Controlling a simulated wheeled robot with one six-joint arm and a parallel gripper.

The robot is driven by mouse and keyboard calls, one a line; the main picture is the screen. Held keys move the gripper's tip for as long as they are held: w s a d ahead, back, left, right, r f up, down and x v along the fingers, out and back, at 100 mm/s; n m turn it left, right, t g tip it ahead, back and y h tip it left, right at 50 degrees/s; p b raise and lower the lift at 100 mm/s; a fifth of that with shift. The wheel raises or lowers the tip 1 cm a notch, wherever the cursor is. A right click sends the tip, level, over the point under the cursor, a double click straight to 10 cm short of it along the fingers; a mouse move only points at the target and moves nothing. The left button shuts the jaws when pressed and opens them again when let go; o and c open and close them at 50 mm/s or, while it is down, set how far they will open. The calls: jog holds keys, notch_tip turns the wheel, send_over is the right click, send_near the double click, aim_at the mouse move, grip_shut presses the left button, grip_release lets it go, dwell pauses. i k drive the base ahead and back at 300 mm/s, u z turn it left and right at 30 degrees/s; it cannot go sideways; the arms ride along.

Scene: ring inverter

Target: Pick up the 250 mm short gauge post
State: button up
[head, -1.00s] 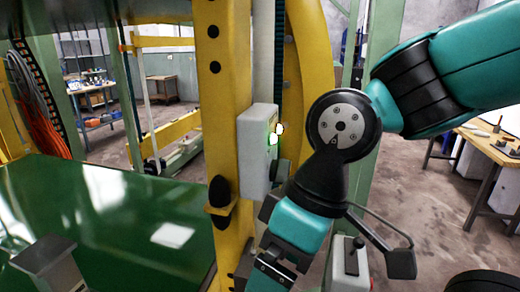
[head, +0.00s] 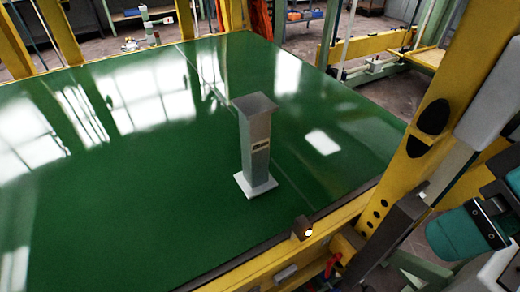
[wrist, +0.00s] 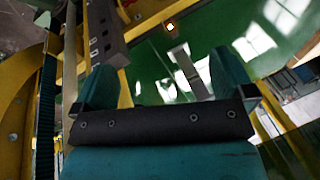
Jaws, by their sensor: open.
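A grey metal post (head: 257,140) with a square base plate and a wider flat top stands upright on the green table; its small label is too small to read. It is the only such post in view. The wrist view shows what looks like the same post (wrist: 188,70) beyond my gripper, tilted in the picture. My gripper (wrist: 162,82) has its two teal fingers spread apart with nothing between them. It is well apart from the post, and part of my arm shows at the right edge of the head view.
The glossy green table (head: 130,210) is bare around the post. A yellow upright (head: 445,110) and a yellow rail (head: 275,272) with a small lit lamp (head: 303,229) border its near right side, between my arm and the post.

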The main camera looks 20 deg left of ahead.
aim_at(255, 109)
jog(key=u, duration=1)
jog(key=k, duration=0.25)
jog(key=u, duration=0.05)
